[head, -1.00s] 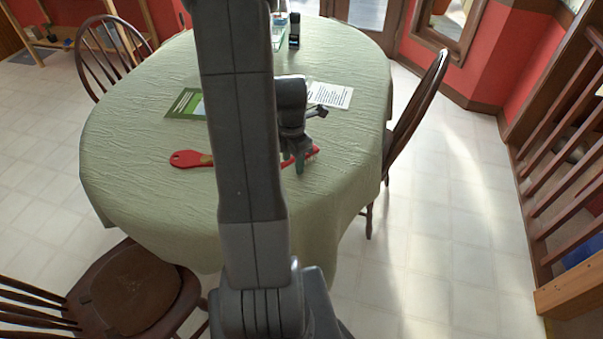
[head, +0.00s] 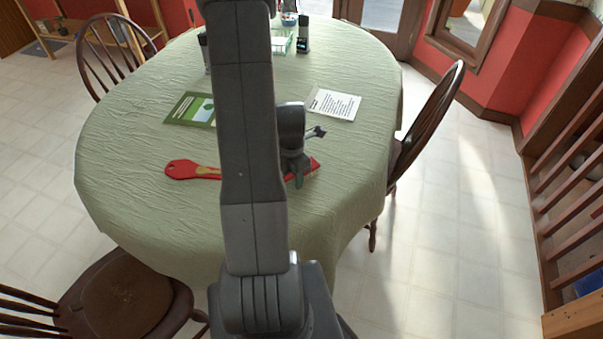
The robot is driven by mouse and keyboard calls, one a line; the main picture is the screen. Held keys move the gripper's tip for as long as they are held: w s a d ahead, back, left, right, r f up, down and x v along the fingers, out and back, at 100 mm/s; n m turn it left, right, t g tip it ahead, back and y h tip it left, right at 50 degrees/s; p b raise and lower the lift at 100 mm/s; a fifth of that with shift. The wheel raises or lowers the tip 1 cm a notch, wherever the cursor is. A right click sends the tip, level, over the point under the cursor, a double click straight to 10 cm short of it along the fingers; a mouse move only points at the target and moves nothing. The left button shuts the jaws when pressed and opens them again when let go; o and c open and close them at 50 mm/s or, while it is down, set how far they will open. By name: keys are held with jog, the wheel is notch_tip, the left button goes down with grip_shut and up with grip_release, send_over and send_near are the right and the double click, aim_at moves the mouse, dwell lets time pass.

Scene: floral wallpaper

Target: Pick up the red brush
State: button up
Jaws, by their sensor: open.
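The red brush (head: 182,170) lies on the green cloth of the table (head: 130,140). Its rounded handle end with a hole points left, and its other end shows at the right, beyond my arm. My arm hides the middle of the brush. My gripper (head: 297,180) is open and points down over the right part of the brush. I cannot tell whether its fingers touch the brush or stand around it.
A green booklet (head: 192,109) and a white printed sheet (head: 335,104) lie farther back. A dark bottle (head: 303,36) and a clear tray (head: 281,42) stand at the far end. Wooden chairs stand at the right (head: 430,115), front left (head: 125,295) and back left (head: 108,45).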

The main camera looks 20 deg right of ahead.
jog(key=shift+w, duration=0.1)
grip_shut()
jog(key=shift+r, duration=0.2)
notch_tip(320, 180, up, 10)
jog(key=shift+f, duration=0.1)
dwell(0.3)
jog(key=c, duration=0.6)
grip_release()
jog(key=c, duration=0.4)
jog(key=shift+o, duration=0.2)
jog(key=shift+f, duration=0.1)
